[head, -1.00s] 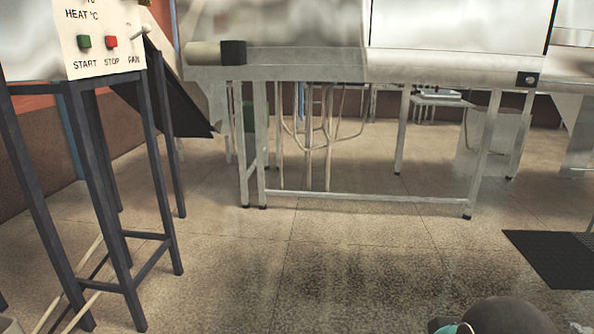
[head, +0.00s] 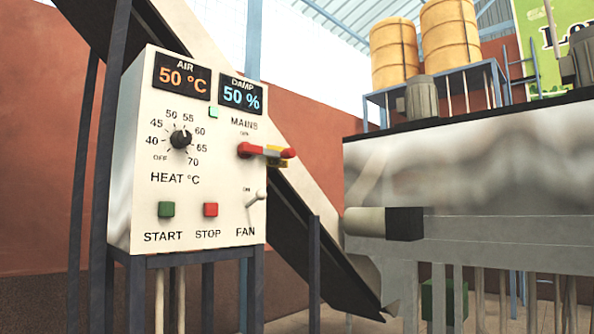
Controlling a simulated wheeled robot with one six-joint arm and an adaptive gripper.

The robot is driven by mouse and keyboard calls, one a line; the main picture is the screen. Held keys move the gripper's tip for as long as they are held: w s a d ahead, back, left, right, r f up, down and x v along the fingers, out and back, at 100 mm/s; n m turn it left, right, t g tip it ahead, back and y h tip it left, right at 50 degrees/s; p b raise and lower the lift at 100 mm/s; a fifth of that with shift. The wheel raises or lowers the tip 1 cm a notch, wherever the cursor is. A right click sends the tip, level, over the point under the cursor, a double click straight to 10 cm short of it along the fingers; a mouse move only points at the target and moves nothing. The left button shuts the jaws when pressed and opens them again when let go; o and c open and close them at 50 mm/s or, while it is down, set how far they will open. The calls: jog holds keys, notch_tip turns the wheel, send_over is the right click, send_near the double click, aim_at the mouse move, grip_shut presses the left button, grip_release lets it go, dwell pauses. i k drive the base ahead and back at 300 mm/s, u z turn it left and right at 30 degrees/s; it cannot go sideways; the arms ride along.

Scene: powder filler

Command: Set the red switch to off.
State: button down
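The red switch (head: 265,151) is on the white control panel (head: 150,225), under the word MAINS. Its red handle lies roughly level, sticking out to the right past the panel's edge, with a yellow part behind it. A small ON label sits above it; I see no readable OFF label by this switch. My gripper is not in view, and nothing touches the switch.
The panel also carries a black heat knob (head: 181,138), a green START button (head: 166,209), a red STOP button (head: 211,209) and a white FAN lever (head: 257,197). A dark sloping chute (head: 310,240) passes behind. A metal machine (head: 470,170) stands right.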

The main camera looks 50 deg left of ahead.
aim_at(245, 150)
jog(key=u, duration=0.45)
jog(key=i, duration=1.35)
jog(key=u, duration=0.9)
